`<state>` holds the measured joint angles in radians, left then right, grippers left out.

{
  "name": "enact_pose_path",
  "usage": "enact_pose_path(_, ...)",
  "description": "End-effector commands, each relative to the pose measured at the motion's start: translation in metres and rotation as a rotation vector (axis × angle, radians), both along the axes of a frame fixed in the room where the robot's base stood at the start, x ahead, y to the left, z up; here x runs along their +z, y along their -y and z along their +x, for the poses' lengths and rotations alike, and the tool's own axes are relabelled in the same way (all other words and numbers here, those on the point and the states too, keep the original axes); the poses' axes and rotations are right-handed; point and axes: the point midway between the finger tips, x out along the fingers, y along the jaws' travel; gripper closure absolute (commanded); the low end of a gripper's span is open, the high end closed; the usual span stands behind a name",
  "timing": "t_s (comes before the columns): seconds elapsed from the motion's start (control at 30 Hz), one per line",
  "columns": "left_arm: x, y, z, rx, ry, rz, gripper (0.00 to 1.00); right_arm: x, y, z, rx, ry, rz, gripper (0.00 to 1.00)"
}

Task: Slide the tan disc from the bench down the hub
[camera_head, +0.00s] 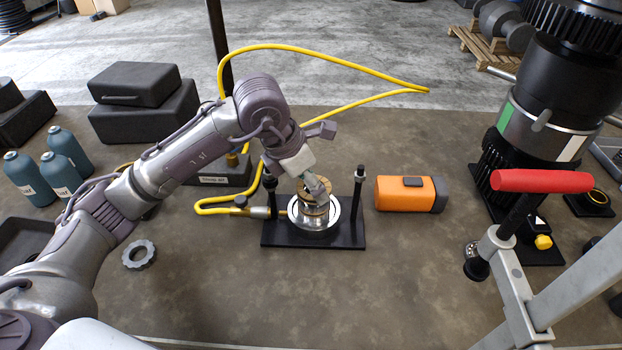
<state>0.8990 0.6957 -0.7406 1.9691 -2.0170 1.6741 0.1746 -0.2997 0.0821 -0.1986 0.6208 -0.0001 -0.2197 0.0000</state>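The hub fixture stands mid-bench: a black base (275,240) with two black posts and a round silver housing (333,222) between them. My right gripper is out of view.
An orange and black case (405,194) lies right of the fixture. A yellow hose (345,107) loops behind it. A grey toothed ring (139,254) lies at left, near blue bottles (63,172). A red-handled press (541,181) stands at right. The bench front is clear.

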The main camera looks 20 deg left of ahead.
Motion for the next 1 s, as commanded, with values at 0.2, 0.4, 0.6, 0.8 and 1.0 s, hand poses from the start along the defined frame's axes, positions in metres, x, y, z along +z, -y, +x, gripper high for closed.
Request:
enact_pose_path(0.2, -0.0085, -0.0001, 0.0005, 0.0, 0.002, -0.001, 0.73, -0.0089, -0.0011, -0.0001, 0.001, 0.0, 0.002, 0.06)
enact_pose_path(0.4, -0.008, -0.0002, 0.0004, 0.0, 0.002, -0.001, 0.73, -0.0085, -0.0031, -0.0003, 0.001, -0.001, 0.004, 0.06)
enact_pose_path(0.6, -0.0081, -0.0001, 0.0004, 0.0, 0.001, 0.0, 0.09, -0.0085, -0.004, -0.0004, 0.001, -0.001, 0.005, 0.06)
enact_pose_path(0.8, -0.0084, -0.0001, 0.0003, 0.0, 0.001, 0.0, 0.02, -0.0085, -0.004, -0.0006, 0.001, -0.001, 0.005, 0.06)
enact_pose_path(1.0, -0.0075, -0.0007, -0.0001, 0.0, 0.001, 0.001, 0.02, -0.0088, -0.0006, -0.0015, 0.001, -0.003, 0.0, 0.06)
